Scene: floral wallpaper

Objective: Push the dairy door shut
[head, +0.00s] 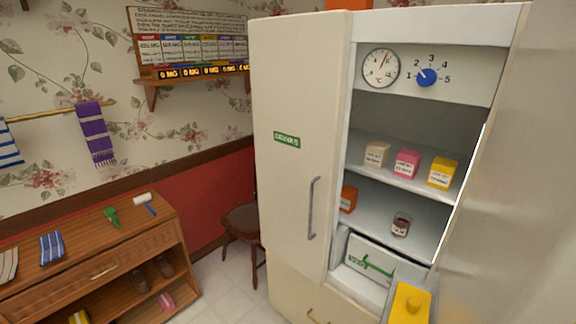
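A cream fridge stands at the right of the head view. Its left door (297,110), with a green label (287,140) and a grey bar handle (313,208), covers the left side. Its right compartment is open, and a large pale door panel (515,180) stands swung out at the right, close to me. Low inside is a white panel (355,272) with a green label and a green bar. I cannot read the labels well enough to tell which is the dairy door. Neither of my grippers is in view.
Shelves hold a beige box (377,154), pink box (406,163), yellow box (441,172), orange box (348,199) and a jar (401,224). A yellow object (410,304) stands low in front. A wooden cabinet (140,255) and dark stool (245,220) are left.

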